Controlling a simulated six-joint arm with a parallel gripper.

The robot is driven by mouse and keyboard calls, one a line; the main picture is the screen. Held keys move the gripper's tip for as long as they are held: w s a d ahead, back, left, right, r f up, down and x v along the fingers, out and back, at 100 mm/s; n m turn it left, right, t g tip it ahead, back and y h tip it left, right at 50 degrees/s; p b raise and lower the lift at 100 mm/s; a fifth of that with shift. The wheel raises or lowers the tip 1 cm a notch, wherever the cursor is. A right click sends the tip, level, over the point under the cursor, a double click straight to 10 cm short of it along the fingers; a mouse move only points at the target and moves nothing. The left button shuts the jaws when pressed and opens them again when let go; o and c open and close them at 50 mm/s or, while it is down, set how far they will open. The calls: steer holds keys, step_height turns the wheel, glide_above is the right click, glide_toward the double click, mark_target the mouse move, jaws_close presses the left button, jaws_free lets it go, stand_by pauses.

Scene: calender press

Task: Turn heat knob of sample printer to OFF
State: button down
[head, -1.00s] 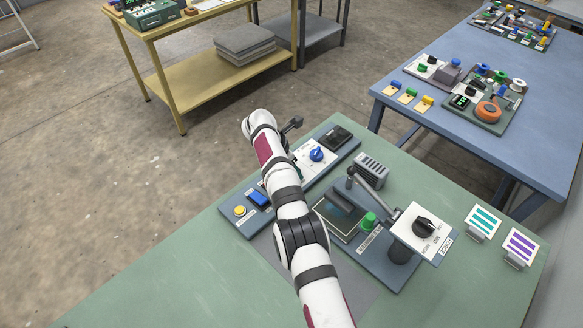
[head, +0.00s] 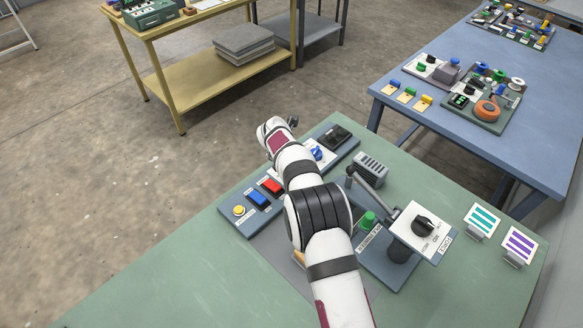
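A blue knob (head: 317,153) sits on a white dial plate on the long blue-grey control panel, partly behind my arm. I cannot read its label or setting. A black knob (head: 423,225) sits on a white plate marked FORCE on the press unit (head: 378,252) at the right. My gripper (head: 293,121) is at the far end of my arm, beyond and left of the blue knob in the picture. Only a small dark part of it shows, so its fingers cannot be made out.
The control panel also carries a yellow button (head: 239,210), a blue switch (head: 258,198), a red switch (head: 272,186) and a dark display (head: 336,137). A lever arm (head: 368,183) and a green knob (head: 368,219) stand right of my arm. The green table's left front is clear.

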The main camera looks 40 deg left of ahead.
stand_by(0.6)
steer(key=shift+c, duration=1.6)
jaws_free()
steer(key=shift+r, duration=0.1)
steer(key=v, duration=1.5)
steer(key=shift+d+r, duration=0.25)
